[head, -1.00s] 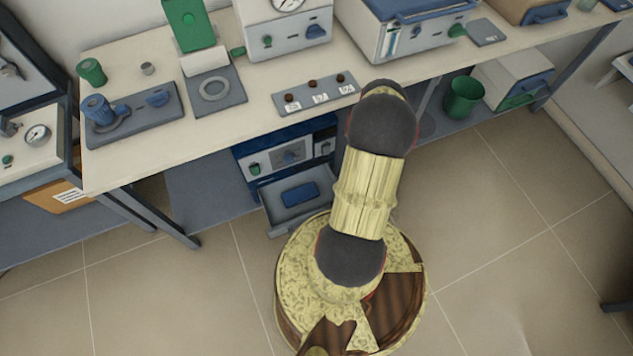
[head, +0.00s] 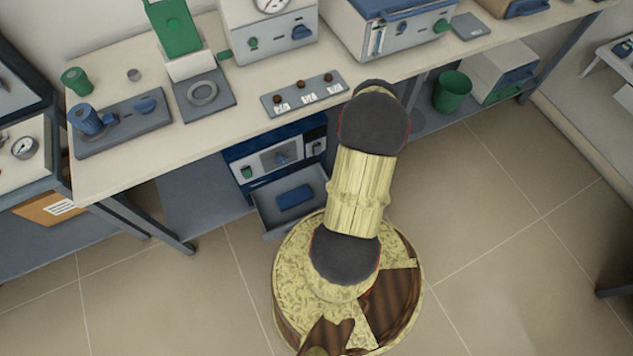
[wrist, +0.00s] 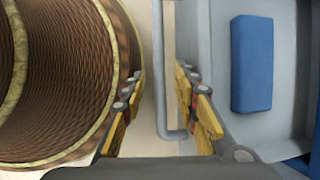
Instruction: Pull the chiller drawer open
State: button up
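The chiller (head: 276,158) is a blue and white unit under the bench. Its grey drawer (head: 266,212) stands out from the front, open at the top, with a blue block (head: 294,197) inside. In the wrist view the drawer (wrist: 190,35) fills the right side, with the blue block (wrist: 252,62) in it. Its grey bar handle (wrist: 158,50) runs between the fingers of my gripper (wrist: 157,78). The fingers are apart, with the right finger close to the drawer front; contact is unclear. In the head view my arm hides the gripper.
My round base stands close in front of the drawer and fills the left of the wrist view. A bench leg (head: 160,222) stands left of the chiller. A green bin (head: 452,92) sits on the lower shelf at right. Tiled floor (head: 500,235) is clear at right.

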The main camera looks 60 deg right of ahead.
jog(key=v, duration=1.2)
dwell(0.6)
